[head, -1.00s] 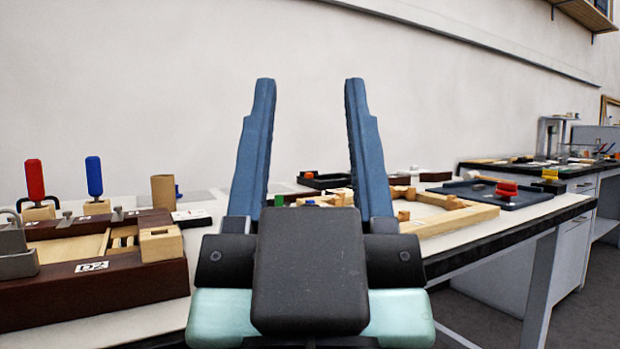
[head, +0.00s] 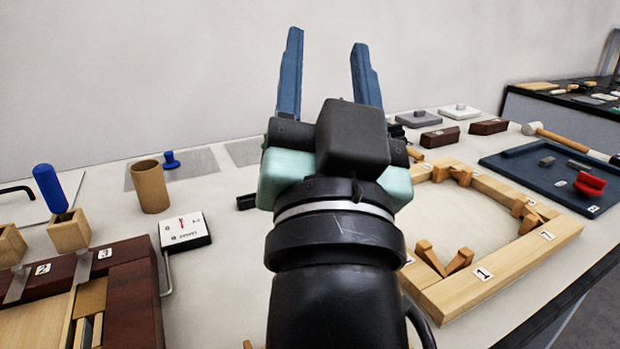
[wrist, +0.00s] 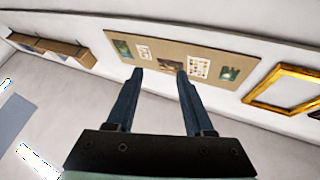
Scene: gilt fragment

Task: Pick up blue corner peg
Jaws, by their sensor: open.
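A small blue peg (head: 170,160) with a round base stands on a grey sheet at the back of the table, just behind the tan cup, in the head view. It looks like the blue corner peg, though it is small here. My gripper (head: 327,40) is raised above the table, right of the peg and well apart from it. Its two blue fingers point up and are spread, with nothing between them. In the wrist view my gripper (wrist: 160,72) is open and empty against the far wall. The peg is not in the wrist view.
A tan cup (head: 151,187) stands in front of the peg. A wooden frame (head: 500,275) and blue tray (head: 545,160) lie right.

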